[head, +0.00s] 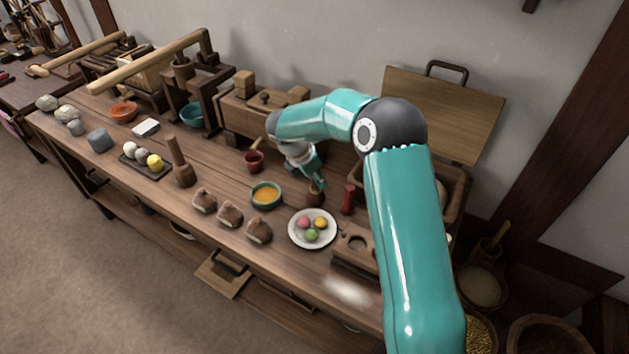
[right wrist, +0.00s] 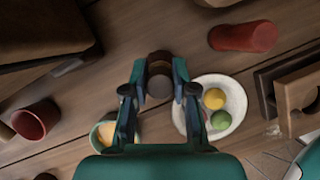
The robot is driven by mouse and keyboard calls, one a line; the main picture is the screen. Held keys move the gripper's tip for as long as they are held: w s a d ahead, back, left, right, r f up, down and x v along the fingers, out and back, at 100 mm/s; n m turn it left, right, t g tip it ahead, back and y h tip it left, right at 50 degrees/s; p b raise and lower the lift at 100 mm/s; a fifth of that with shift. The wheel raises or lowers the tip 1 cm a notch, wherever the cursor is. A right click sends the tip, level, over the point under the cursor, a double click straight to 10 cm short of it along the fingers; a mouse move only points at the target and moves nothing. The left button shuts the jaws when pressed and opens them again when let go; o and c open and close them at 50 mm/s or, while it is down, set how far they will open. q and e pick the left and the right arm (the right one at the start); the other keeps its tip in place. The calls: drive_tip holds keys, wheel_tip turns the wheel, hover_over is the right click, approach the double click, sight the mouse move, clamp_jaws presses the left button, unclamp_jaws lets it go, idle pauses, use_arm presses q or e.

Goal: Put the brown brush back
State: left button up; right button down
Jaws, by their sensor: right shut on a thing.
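My right gripper (head: 316,184) is over the right half of the bench, between the orange-filled bowl and a red cylinder. In the right wrist view its fingers (right wrist: 159,82) are shut on a round brown thing (right wrist: 160,66), seen end-on, which I take to be the brown brush. In the head view the brush (head: 316,198) shows as a small brown shape under the fingertips, roughly upright. I cannot tell whether it touches the bench. A wooden block with round holes (head: 354,246) stands nearer the front edge, to the right. My left gripper is not in view.
A plate of coloured balls (head: 294,235), an orange-filled bowl (head: 265,196) and a red cylinder (head: 348,198) stand close around the gripper. A small red pot (head: 253,161) with a stick is further left. Several brown pouches (head: 230,215) line the front. Wooden machines stand behind.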

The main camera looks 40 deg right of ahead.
drive_tip(key=shift+f, duration=0.2)
drive_tip(key=c, duration=0.9)
unclamp_jaws()
drive_tip(key=shift+r, duration=0.1)
drive_tip(key=p+v, duration=0.1)
drive_tip(key=v, duration=1.1)
drive_tip(key=shift+r, duration=0.1)
